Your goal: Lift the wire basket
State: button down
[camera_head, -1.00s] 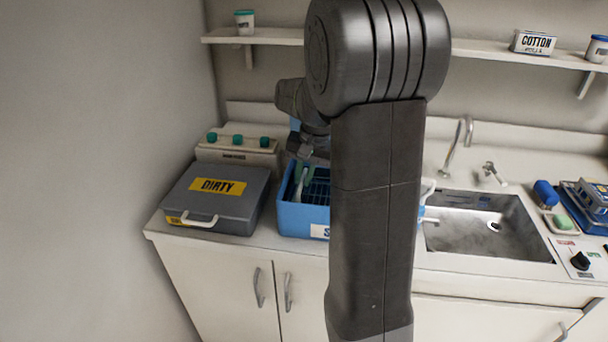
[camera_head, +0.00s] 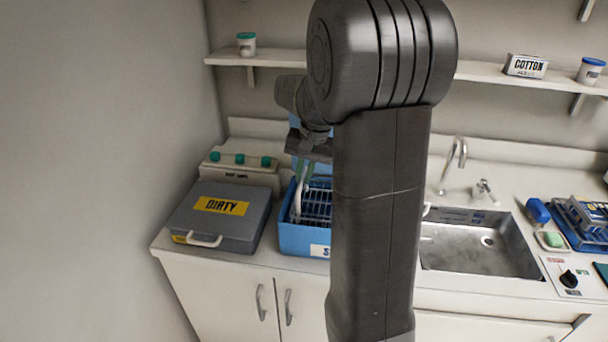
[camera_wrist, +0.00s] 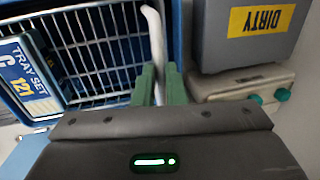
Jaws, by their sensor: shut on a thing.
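The wire basket (camera_head: 318,203) shows its wires at the blue bin (camera_head: 300,240), partly hidden behind my arm. The wrist view shows its white wire grid (camera_wrist: 100,45) with a pale handle (camera_wrist: 153,35) on its right side. My gripper (camera_head: 304,172) is above the bin's left part, its green fingers (camera_wrist: 160,85) shut on the basket's handle. A blue and white card reading "TRAY SET C 121" (camera_wrist: 28,80) is in the basket. How far the basket's bottom is from the bin's floor is hidden.
A grey case marked DIRTY (camera_head: 218,215) stands left of the bin, with a cream box with green knobs (camera_head: 240,170) behind it. A sink (camera_head: 475,245) lies to the right. A wall shelf (camera_head: 275,60) runs above.

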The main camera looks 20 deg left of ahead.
jog(key=shift+w+r, duration=0.15)
jog(key=shift+r, duration=0.15)
jog(key=c, duration=1.7)
grip_release()
jog(key=shift+o, duration=1.1)
notch_tip(320, 180, up, 14)
jog(key=d, duration=0.2)
jog(key=shift+w+d+f+b, duration=0.2)
jog(key=shift+d+f+b, duration=0.05)
jog(key=shift+d+b, duration=0.1)
